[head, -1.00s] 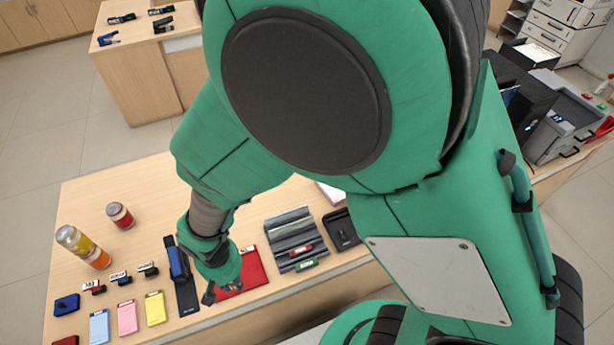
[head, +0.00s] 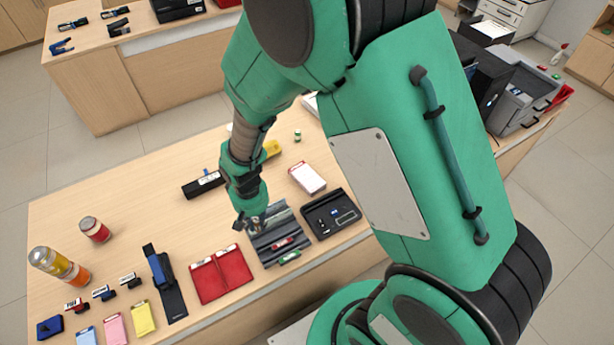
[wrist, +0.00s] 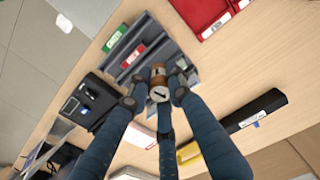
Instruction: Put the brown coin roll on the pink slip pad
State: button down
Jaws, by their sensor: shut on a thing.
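The brown coin roll (wrist: 158,74) is held between the fingers of my gripper (wrist: 158,90) in the wrist view, with its pale round end facing the camera. In the head view my gripper (head: 250,222) is over the left back part of the grey coin tray (head: 268,256); the roll is barely visible there. How far the roll is above the tray I cannot tell. The pink slip pad (head: 115,329) lies flat at the front left of the counter, between a blue pad (head: 86,337) and a yellow pad (head: 143,318). Its top is bare.
A red roll (head: 283,243) and a green roll (head: 290,257) lie in the tray. A red folder (head: 221,275) and a dark blue stapler-like device (head: 160,271) stand between the tray and pads. Stamps (head: 103,293) stand behind the pads.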

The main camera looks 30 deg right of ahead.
jog(key=w+d+m+p, duration=0.1)
jog(key=w+d+m, duration=0.15)
jog(key=d, duration=2.15)
jog(key=shift+m, duration=0.25)
jog(key=shift+s+a+f, duration=0.15)
jog(key=shift+f, duration=1.15)
jog(key=shift+s+a+f, duration=0.1)
jog(key=shift+s+f, duration=0.05)
jog(key=shift+f, duration=1.1)
jog(key=b, duration=0.1)
send_over(307, 176)
jog(key=shift+f, duration=0.7)
jog(key=shift+s+f, duration=0.1)
jog(key=shift+f+b, duration=0.4)
jog(key=shift+f, duration=1.3)
